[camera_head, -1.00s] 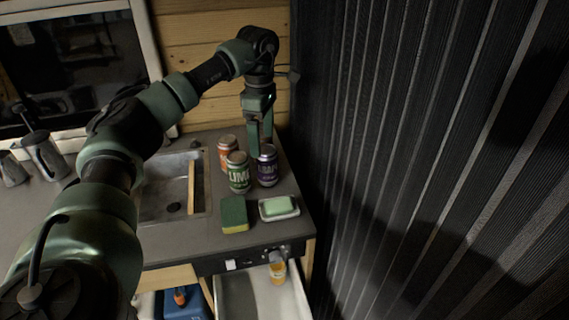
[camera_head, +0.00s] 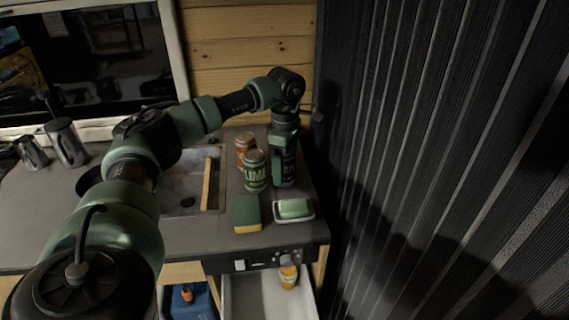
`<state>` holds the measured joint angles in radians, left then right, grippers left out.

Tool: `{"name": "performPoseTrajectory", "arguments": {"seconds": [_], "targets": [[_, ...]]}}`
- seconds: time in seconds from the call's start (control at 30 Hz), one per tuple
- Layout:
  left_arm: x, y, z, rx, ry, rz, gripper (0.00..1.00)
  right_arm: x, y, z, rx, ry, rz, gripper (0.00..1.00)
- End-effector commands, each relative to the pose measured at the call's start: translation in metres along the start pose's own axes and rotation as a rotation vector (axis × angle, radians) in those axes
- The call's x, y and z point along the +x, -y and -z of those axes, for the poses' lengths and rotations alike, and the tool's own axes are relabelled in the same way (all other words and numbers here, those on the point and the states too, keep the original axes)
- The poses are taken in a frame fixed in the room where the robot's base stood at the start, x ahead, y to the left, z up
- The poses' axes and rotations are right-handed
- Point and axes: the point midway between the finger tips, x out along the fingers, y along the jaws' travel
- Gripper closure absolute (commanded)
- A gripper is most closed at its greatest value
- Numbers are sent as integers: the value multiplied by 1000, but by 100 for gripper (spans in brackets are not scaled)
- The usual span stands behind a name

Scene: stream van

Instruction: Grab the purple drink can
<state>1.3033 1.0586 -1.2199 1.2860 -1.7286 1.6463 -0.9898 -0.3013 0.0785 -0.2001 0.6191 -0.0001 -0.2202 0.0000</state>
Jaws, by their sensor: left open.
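The purple drink can (camera_head: 286,177) stands at the back right of the counter, mostly covered by my left gripper in this view. My left gripper (camera_head: 285,164) points down at the can with its jaws open, and its fingers overlap the can's upper part. I cannot tell whether they touch it. A green lime can (camera_head: 255,172) stands upright just left of the gripper. An orange-red can (camera_head: 244,147) stands behind the green one. My right gripper is out of view.
A sponge (camera_head: 247,214) and a soap dish with green soap (camera_head: 294,211) lie in front of the cans. A sink (camera_head: 184,209) is to the left. A black corrugated wall (camera_head: 420,170) closes the right side. An open drawer (camera_head: 258,300) holds an orange-yellow item (camera_head: 288,277).

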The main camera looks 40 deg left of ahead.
Motion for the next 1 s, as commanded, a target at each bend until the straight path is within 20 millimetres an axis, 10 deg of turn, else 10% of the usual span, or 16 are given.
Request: {"name": "performPoseTrajectory", "arguments": {"seconds": [0.3,0.6,1.0], "targets": [[7,0,0,0,1,-1,19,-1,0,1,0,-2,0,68],[7,0,0,0,1,-1,100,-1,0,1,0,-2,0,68],[-1,-1,0,0,2,-4,100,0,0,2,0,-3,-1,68]]}}
